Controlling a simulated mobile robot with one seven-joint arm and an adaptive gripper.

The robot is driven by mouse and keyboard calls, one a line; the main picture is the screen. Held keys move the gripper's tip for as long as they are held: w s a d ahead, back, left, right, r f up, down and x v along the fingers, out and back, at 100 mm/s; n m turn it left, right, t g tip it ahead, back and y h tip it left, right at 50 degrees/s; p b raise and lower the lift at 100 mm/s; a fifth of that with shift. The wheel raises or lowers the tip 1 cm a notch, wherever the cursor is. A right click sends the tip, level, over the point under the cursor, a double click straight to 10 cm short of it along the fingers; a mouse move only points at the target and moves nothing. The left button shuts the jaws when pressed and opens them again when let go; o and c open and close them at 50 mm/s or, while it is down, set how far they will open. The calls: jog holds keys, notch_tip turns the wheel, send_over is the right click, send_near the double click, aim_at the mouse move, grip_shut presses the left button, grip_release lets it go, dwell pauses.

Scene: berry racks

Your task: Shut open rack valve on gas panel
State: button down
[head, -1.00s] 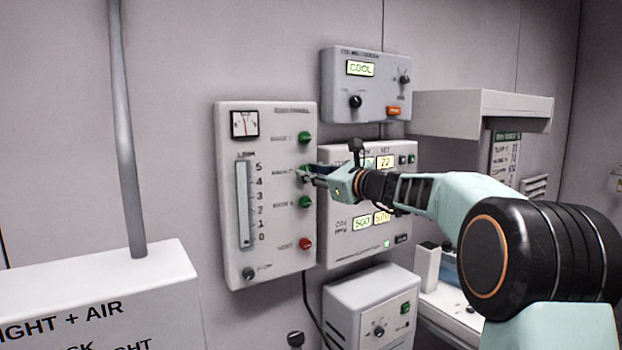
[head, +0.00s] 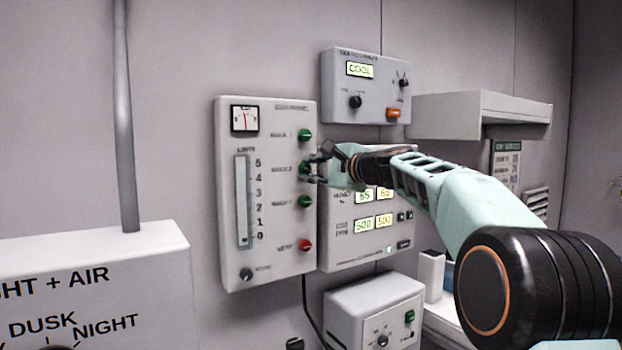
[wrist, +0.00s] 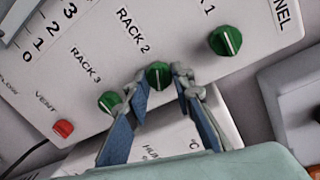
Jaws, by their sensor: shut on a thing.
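The gas panel (head: 275,215) is a pale wall box with a dial, a scale and a column of knobs. My gripper (wrist: 161,80) is shut on the green Rack 2 valve knob (wrist: 158,76), one finger on each side. In the head view my gripper (head: 312,170) reaches the panel from the right and partly covers that knob. The green Rack 1 knob (wrist: 225,41) and green Rack 3 knob (wrist: 110,101) are free, each with a white line. The red vent knob (wrist: 63,128) is farther along the column.
A grey box reading COOL (head: 350,95) hangs above right. A display box (head: 350,250) sits behind my wrist, close to the gas panel. A small box (head: 350,305) is below. A light and air box (head: 90,260) with a pipe stands at the left.

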jog(key=n+b, duration=0.2)
jog(key=n, duration=0.2)
jog(key=shift+a+h+b, duration=0.1)
jog(key=shift+h+b, duration=0.25)
jog(key=shift+h, duration=0.05)
jog(key=shift+r+n, duration=0.1)
jog(key=shift+n, duration=0.3)
jog(key=c, duration=1.7)
grip_release()
jog(key=shift+o, duration=0.2)
jog(key=shift+s, duration=0.1)
jog(key=shift+s+d, duration=0.4)
jog(key=shift+s, duration=0.05)
jog(key=v, duration=1)
jog(key=shift+s, duration=0.35)
